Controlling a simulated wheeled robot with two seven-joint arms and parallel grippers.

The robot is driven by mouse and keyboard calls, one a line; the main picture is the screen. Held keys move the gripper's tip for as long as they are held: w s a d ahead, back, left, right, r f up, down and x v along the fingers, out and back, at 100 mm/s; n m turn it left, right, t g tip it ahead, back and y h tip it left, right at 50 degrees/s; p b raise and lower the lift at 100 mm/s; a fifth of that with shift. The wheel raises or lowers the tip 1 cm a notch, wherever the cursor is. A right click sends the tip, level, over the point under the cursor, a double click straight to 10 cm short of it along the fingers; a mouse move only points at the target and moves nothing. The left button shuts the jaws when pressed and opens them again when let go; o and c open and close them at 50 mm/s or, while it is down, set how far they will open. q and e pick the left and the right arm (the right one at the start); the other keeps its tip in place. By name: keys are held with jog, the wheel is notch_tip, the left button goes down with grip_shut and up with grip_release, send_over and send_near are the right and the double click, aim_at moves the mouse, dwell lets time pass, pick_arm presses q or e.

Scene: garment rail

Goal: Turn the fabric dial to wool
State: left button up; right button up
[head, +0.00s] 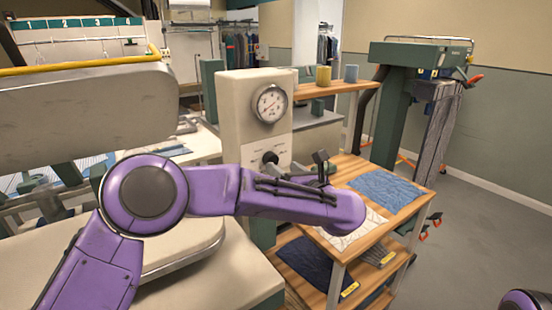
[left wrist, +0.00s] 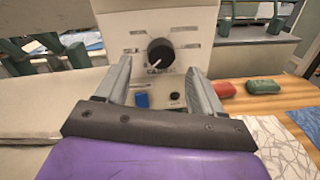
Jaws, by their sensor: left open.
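The fabric dial is a round black knob (head: 270,157) on the front of a cream control panel (head: 236,115), below a round white gauge. In the left wrist view the dial (left wrist: 160,52) shows a white pointer mark aimed to the lower left, with short labels around it too small to read. My left gripper (head: 319,166) is open and empty in front of the panel. In the left wrist view its fingers (left wrist: 160,78) stand apart, on either side below the dial, and the dial appears beyond them. I see no contact. My right gripper is out of view.
A blue switch (left wrist: 141,100) and a small black knob (left wrist: 175,96) sit below the dial. A wooden shelf cart (head: 405,205) with folded fabrics stands right of the panel. Red and green blocks (left wrist: 263,87) lie there. A padded pressing board (head: 185,250) is at lower left.

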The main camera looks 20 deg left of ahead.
aim_at(273, 161)
pick_arm(q)
jog(key=p+x, duration=0.1)
jog(key=x, duration=0.3)
jog(key=shift+w+a+f, duration=0.1)
jog(key=shift+w+a, duration=0.05)
jog(key=shift+w, duration=0.2)
jog(key=shift+a, duration=0.1)
jog(key=c, duration=1)
jog(key=shift+c, duration=0.2)
